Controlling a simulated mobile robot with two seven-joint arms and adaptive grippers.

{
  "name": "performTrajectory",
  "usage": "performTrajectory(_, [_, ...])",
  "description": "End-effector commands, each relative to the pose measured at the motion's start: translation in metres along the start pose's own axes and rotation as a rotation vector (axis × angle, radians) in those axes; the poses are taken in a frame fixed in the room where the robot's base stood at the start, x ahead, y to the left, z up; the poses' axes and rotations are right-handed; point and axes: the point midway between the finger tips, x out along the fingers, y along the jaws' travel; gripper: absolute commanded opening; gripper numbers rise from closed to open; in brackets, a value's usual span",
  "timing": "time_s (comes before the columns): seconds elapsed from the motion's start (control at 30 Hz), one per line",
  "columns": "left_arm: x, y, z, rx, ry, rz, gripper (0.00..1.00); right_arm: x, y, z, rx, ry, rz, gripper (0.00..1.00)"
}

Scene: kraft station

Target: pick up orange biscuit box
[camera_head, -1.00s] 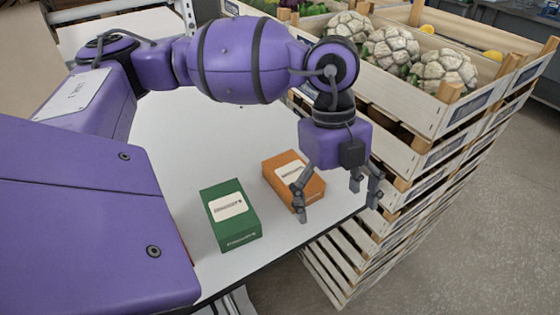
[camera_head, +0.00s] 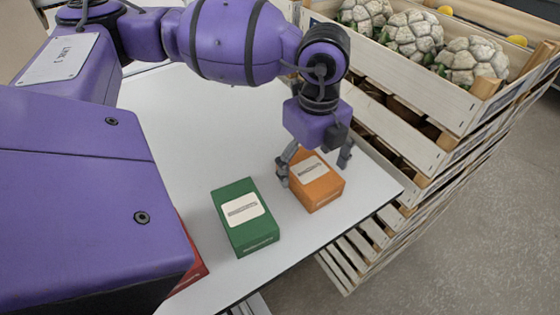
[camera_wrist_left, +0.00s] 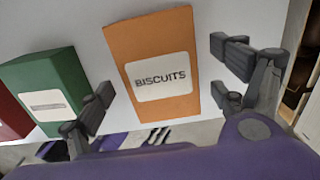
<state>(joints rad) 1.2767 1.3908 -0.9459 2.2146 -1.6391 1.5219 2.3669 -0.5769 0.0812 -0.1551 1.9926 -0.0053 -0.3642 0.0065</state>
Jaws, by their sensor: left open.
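The orange biscuit box (camera_head: 320,190) stands on the white table near its front right edge. In the left wrist view the orange box (camera_wrist_left: 150,48) fills the middle, with its "BISCUITS" label readable. My left gripper (camera_head: 314,170) is open, with one finger on each side of the box in the head view. In the left wrist view the gripper (camera_wrist_left: 165,85) has its fingers to the left and right of the box, with a visible gap on the right. Contact on the left cannot be told. My right gripper is not in view.
A green box (camera_head: 244,224) stands just left of the orange one. A red box (camera_head: 193,265) is partly hidden behind my arm. Stacked wooden crates (camera_head: 400,120) with cauliflowers (camera_head: 414,36) rise close on the right. The table (camera_head: 180,150) is clear behind the boxes.

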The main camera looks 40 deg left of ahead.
Motion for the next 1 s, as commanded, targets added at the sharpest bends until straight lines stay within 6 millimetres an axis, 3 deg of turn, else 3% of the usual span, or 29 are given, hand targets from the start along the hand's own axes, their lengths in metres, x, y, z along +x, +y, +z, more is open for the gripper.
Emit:
performTrajectory(0.13, [0.016,0.000,0.000,-0.002,0.001,0.002,0.88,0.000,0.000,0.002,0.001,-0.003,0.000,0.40])
performTrajectory(0.37, [0.018,0.000,0.000,-0.001,0.002,0.001,0.88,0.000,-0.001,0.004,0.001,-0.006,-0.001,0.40])
performTrajectory(0.8, [0.017,0.000,0.000,-0.001,0.001,0.000,0.33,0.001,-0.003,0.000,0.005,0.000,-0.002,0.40])
performTrajectory(1.0, [0.017,-0.001,0.000,0.000,0.001,-0.002,0.33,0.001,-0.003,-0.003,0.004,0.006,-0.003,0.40])
